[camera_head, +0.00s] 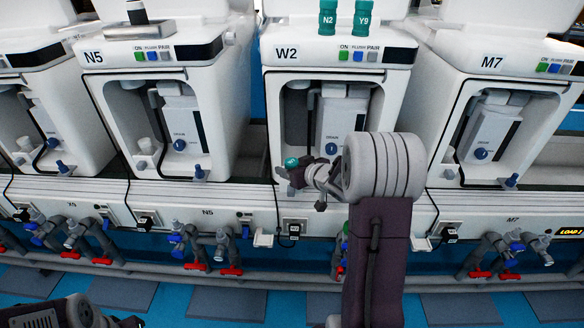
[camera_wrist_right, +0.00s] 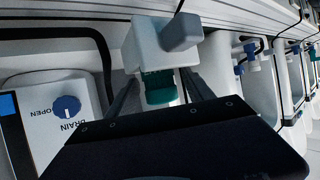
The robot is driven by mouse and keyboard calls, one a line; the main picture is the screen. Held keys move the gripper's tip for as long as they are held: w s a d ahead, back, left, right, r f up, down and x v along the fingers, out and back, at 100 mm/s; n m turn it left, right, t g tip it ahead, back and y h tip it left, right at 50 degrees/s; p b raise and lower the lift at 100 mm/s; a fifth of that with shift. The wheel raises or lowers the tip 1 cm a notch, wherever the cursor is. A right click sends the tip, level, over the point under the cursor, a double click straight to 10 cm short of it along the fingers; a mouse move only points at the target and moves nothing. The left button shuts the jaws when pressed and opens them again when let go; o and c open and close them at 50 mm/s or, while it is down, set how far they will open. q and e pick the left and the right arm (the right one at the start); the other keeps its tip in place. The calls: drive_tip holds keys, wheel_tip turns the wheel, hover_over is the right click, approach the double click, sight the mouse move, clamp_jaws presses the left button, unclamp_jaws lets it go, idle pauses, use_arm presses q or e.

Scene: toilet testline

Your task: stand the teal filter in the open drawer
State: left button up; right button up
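The teal filter (camera_head: 291,162) is at the left front of the W2 machine, with its round top showing in the head view. In the right wrist view the filter (camera_wrist_right: 158,86) stands against a white drawer box (camera_wrist_right: 150,47) with a grey block on its front. Its lower part is hidden, so I cannot tell how deep it sits. My right gripper (camera_head: 303,174) is around the filter. In the right wrist view its fingers (camera_wrist_right: 160,84) lie either side, with a narrow gap showing. My left gripper (camera_head: 132,322) is low at the bottom left, mostly out of frame.
Two teal filters marked N2 (camera_head: 327,17) and Y9 (camera_head: 362,17) stand on the W2 machine (camera_head: 287,53). The N5 machine (camera_head: 93,57) and M7 machine (camera_head: 492,62) flank it closely. Pipes with red and blue valves (camera_head: 195,250) run below. Blue floor is open in front.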

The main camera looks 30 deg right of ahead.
drive_tip(key=shift+r, duration=0.1)
drive_tip(key=p+v, duration=0.6)
drive_tip(key=v, duration=0.6)
drive_tip(key=s+a+f+m+g+h, duration=0.1)
drive_tip(key=s+a+f+g+h, duration=0.1)
drive_tip(key=s+a+f+g, duration=0.35)
drive_tip(key=s+a+f+g+y, duration=0.1)
drive_tip(key=s+a+f+g, duration=0.4)
drive_tip(key=s+a, duration=0.4)
drive_tip(key=shift+s+a+g+y, duration=0.15)
drive_tip(key=shift+a+g+y, duration=0.25)
drive_tip(key=shift+a+g, duration=0.2)
